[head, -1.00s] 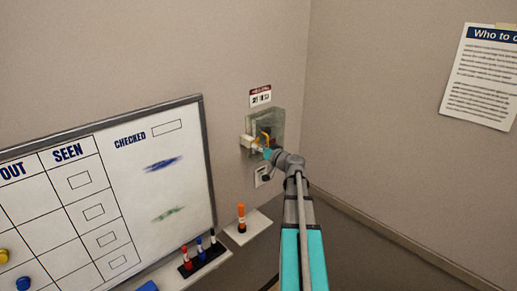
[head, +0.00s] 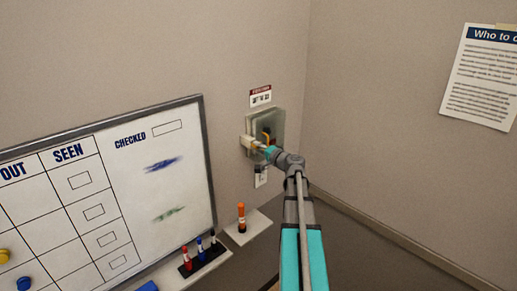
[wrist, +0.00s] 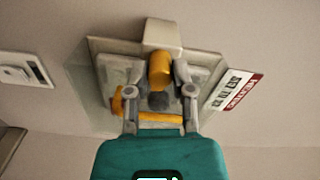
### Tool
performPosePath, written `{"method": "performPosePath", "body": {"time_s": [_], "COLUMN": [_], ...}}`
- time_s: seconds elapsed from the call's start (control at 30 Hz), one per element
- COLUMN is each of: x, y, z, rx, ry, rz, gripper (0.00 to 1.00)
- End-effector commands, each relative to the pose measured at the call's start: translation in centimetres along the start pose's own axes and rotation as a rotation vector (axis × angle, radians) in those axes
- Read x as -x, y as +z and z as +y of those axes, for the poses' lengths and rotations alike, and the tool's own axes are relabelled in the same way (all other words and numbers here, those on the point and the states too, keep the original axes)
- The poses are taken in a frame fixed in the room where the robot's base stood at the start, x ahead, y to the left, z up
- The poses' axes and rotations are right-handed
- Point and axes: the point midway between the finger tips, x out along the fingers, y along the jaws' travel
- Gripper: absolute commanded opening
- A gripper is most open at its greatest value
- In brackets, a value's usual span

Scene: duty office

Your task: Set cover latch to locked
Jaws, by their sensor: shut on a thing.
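A clear cover box (head: 278,125) with a pale rim is mounted on the wall near the corner. It also fills the middle of the wrist view (wrist: 82,75). A pale block (wrist: 163,34) sits at its edge, with an orange latch knob (wrist: 160,68) beside it. My gripper (wrist: 159,80) has its two grey fingers on either side of the orange knob and is shut on it. In the head view my gripper (head: 262,148) reaches the cover's lower front. A curved orange part (wrist: 155,118) shows behind the fingers, partly hidden. The latch's exact setting cannot be read.
A red-and-white label (head: 260,96) is above the cover, and a small wall plate (head: 260,179) below it. A whiteboard (head: 206,165) is to the left. A shelf (head: 257,224) with an orange marker (head: 241,217) projects below.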

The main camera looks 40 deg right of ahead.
Motion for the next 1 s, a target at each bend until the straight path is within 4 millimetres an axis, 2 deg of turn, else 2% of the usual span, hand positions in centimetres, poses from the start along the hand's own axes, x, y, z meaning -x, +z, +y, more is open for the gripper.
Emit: {"method": "performPosePath", "body": {"time_s": [0.23, 0.67, 0.7, 0.73, 1.0], "x": [-0.01, 0.01, 0.01, 0.01, 0.01], "y": [-0.02, -0.02, -0.03, -0.03, -0.02], "z": [-0.01, 0.00, 0.00, 0.00, 0.00], "rx": [-0.073, -0.082, -0.082, -0.081, -0.081], "ry": [0.000, 0.000, 0.000, 0.000, 0.000], "rz": [0.000, 0.000, 0.001, 0.001, 0.000], "gripper": [0.00, 0.00, 0.38, 0.44, 0.45]}}
